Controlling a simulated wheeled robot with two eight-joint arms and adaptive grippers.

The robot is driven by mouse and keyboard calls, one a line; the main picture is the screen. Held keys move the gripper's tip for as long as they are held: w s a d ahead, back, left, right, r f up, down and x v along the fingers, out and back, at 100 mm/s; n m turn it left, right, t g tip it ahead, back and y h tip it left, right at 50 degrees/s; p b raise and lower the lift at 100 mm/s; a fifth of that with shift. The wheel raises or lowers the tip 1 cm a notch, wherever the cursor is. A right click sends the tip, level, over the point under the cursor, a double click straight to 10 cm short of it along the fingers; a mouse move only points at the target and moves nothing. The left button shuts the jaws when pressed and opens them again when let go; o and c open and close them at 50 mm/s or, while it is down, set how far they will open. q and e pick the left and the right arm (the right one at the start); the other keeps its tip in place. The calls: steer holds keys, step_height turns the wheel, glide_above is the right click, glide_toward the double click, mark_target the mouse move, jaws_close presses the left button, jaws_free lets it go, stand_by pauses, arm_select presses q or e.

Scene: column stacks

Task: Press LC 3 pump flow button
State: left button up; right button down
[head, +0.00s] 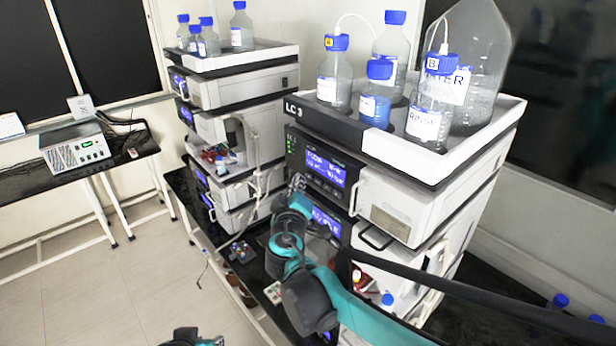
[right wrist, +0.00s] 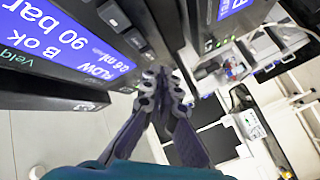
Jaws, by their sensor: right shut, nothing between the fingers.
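The LC 3 stack stands right of centre in the head view, with its label (head: 305,108) on the top tray's edge. Its pump module has a lit blue flow and pressure display (head: 325,167), with a row of dark buttons (head: 324,187) below. My right gripper (head: 297,183) is shut and empty, its tips close to the panel's left end.
Several blue-capped bottles (head: 334,75) stand on the LC 3 top tray (head: 452,166). A second instrument stack (head: 245,87) stands to the left. A grey box (head: 75,150) sits on a side table. The floor (head: 110,290) at left is clear.

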steer(key=shift+w+d, duration=0.25)
steer(key=shift+d, duration=0.05)
steer(key=shift+w+d, duration=0.2)
steer(key=shift+d, duration=0.15)
stand_by(0.7)
stand_by(0.3)
steer(key=shift+s+a, duration=0.5)
steer(key=shift+a, duration=0.2)
steer(key=s+a, duration=0.1)
steer(key=a, duration=0.1)
steer(key=s+a, duration=0.2)
stand_by(0.3)
